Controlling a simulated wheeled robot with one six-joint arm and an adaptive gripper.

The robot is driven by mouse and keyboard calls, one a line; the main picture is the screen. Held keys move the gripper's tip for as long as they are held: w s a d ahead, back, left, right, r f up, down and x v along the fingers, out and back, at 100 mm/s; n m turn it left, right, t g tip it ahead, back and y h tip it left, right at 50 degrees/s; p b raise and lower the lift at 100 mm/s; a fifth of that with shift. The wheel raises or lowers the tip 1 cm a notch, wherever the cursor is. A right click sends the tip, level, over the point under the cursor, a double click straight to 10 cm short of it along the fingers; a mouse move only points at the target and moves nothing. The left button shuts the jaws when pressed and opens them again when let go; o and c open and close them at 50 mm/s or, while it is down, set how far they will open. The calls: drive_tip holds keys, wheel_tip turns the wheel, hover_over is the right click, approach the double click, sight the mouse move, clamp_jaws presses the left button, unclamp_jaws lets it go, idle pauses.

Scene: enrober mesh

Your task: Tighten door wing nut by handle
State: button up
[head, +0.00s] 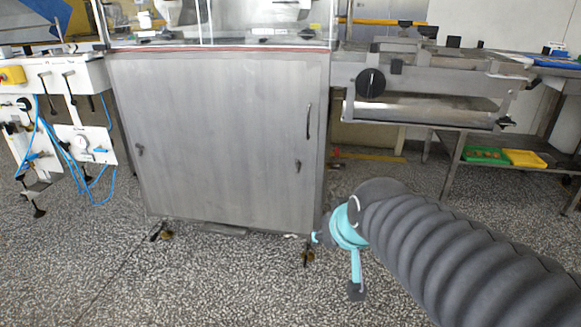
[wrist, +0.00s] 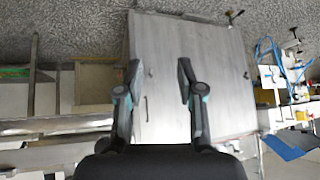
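The grey steel cabinet door (head: 220,130) is closed in the head view. A dark vertical handle (head: 309,121) is near its upper right edge. A small dark wing-nut-like fitting (head: 298,166) sits below the handle, and another similar fitting (head: 140,150) is at the left edge. In the wrist view the door (wrist: 195,95) appears upside down, with the handle (wrist: 146,108) and the fitting near it (wrist: 150,72) seen between the fingers. My gripper (wrist: 159,73) is open and empty, apart from the door. The fittings are too small to show their exact turn.
A white machine (head: 75,140) with blue hoses stands left of the cabinet. A steel conveyor frame (head: 430,110) with a black knob (head: 370,83) juts out at upper right. A table with green (head: 485,154) and yellow trays (head: 524,158) is farther right.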

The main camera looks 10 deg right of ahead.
drive_tip(key=w+a+t, duration=0.3)
drive_tip(key=w, duration=1.4)
drive_tip(key=m+t+h, duration=0.3)
drive_tip(key=t, duration=0.2)
approach(297, 163)
drive_tip(key=s+a+r, duration=0.4)
drive_tip(key=s+r, duration=0.1)
drive_tip(key=s, duration=0.3)
drive_tip(key=w+f+t+h, duration=0.1)
drive_tip(key=w+f+h, duration=0.25)
drive_tip(key=f, duration=0.35)
drive_tip(key=shift+m, duration=0.4)
drive_tip(key=p+x, duration=0.2)
drive_tip(key=x, duration=1.2)
drive_tip(key=shift+w+d+r, duration=0.15)
drive_tip(key=shift+w+d, duration=0.15)
clamp_jaws()
